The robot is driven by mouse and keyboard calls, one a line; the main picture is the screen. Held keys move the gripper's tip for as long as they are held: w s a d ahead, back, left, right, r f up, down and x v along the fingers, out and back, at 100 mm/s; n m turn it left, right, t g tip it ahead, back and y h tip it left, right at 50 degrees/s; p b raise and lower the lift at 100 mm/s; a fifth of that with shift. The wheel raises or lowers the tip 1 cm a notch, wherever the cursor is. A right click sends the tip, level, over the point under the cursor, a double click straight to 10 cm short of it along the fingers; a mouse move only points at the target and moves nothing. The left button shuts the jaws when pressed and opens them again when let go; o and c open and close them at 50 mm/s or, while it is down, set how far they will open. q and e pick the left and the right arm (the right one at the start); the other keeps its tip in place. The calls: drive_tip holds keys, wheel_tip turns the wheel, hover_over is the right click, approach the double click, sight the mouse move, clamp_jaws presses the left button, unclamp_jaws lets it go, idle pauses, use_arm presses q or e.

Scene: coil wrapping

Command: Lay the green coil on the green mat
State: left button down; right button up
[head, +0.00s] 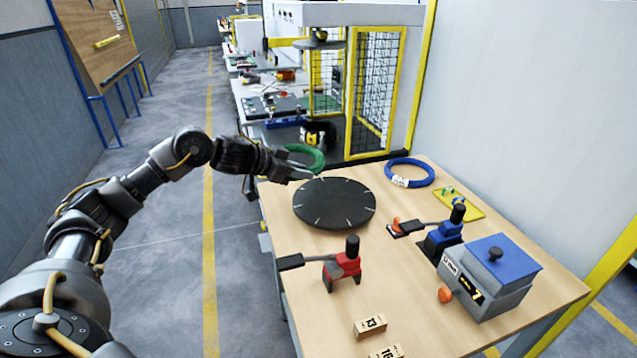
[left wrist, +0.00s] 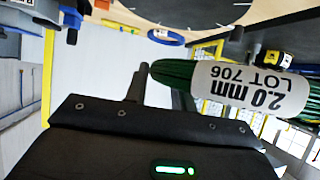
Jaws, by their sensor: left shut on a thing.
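In the left wrist view the green coil (left wrist: 172,73) carries a white label reading "2.0 mm LOT 706", beside a dark finger of my gripper. I cannot tell whether the coil touches the table. A flat green patch (head: 322,103) shows inside the fenced area behind; I cannot tell whether it is the green mat. My right gripper is not in view.
A black turntable disc (head: 334,203) lies just in front of the coil. A blue coil (head: 410,172), a yellow tray (head: 459,203), a red lever clamp (head: 345,264), a blue lever clamp (head: 441,238) and a grey box with a blue lid (head: 488,277) occupy the wooden table.

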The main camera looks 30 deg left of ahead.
use_arm(q)
drive_tip(key=shift+s+a+r, duration=0.25)
drive_tip(key=shift+a+r, duration=0.1)
drive_tip(key=shift+a, duration=0.15)
drive_tip(key=shift+s+a+r, duration=0.25)
drive_tip(key=shift+a+r, duration=0.05)
drive_tip(key=shift+a, duration=0.15)
